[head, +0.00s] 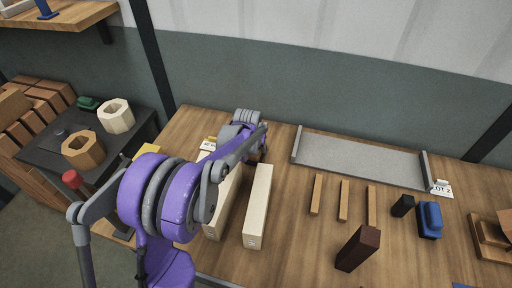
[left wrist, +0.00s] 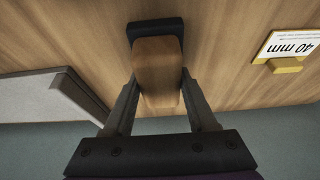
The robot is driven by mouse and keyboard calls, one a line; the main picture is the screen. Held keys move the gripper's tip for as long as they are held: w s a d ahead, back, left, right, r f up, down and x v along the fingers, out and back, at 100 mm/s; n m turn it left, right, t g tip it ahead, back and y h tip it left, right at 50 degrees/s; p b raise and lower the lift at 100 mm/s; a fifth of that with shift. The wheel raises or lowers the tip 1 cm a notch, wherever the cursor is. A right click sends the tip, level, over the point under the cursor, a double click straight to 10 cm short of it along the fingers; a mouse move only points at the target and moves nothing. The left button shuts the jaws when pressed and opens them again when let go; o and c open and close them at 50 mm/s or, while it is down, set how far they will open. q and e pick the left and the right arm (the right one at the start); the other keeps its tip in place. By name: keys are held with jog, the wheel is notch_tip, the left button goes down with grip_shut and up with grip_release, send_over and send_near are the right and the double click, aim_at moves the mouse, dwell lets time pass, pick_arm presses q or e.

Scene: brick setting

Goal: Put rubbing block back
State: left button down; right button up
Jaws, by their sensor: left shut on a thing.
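The rubbing block (left wrist: 158,70), a wooden body with a dark pad at its far end, is between the fingers of my left gripper (left wrist: 160,84) in the left wrist view. The fingers are shut on its sides. Wood tabletop shows around it; I cannot tell whether the pad touches the table. In the head view my purple arm hides most of the left gripper and the block near the back of the bench. My right gripper is not in view.
A grey tray (head: 360,158) lies along the back of the bench. A 40 mm card (left wrist: 290,42) is near the block. Two pale beams (head: 257,205) lie in front. Thin wood strips (head: 343,200), a dark brown block (head: 358,248) and a blue object (head: 429,220) stand to the right.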

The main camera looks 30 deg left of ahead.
pick_arm(q)
jog(key=shift+c, duration=1)
grip_release()
jog(key=shift+s+r, duration=0.1)
jog(key=shift+r, duration=0.3)
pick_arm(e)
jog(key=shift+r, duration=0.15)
pick_arm(q)
jog(key=p+v, duration=0.1)
jog(key=v, duration=1)
jog(key=shift+r, duration=0.25)
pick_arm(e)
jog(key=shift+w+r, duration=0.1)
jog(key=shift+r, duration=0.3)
pick_arm(q)
jog(key=shift+s, duration=0.15)
